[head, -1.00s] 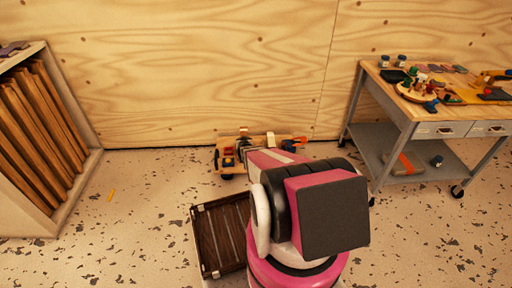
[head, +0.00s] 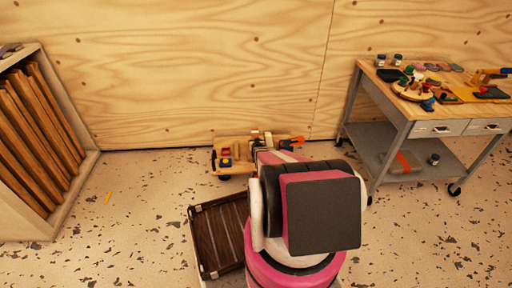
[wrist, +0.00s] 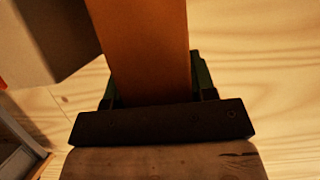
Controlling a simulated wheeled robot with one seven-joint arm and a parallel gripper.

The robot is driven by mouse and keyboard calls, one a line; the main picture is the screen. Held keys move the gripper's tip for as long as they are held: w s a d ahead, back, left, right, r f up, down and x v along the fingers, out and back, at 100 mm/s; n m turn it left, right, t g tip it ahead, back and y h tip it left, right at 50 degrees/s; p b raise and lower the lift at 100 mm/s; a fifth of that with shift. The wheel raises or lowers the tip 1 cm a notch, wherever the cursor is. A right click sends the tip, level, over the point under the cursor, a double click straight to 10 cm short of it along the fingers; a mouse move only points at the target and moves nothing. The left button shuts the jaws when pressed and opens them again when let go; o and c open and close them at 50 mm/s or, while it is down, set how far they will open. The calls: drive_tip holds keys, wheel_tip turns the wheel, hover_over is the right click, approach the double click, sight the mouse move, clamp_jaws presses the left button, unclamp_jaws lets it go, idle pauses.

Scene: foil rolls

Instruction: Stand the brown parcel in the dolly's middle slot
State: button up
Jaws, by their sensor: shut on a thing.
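My gripper (wrist: 155,92) is shut on the brown parcel (wrist: 145,50), a smooth orange-brown slab between its green fingers in the wrist view. The parcel runs up out of that frame; its far end is hidden. In the head view my arm hides most of the gripper and parcel. A low wooden wheeled platform (head: 235,171), which looks like the dolly, stands by the wall, just beyond my gripper. It carries small red, blue and yellow pieces. My arm covers its right part, and I cannot make out its slots.
A wooden worktable (head: 408,112) with tools stands at right, with a grey lower shelf (head: 385,160). A rack (head: 82,185) of upright brown panels stands at left. A dark slatted crate (head: 218,238) is beside my base. A tan block (wrist: 45,38) is near the parcel. Floor at left is mostly clear.

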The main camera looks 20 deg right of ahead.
drive_tip(key=shift+f, duration=1.6)
drive_tip(key=shift+f, duration=0.1)
drive_tip(key=o, duration=1.3)
drive_tip(key=shift+c, duration=0.2)
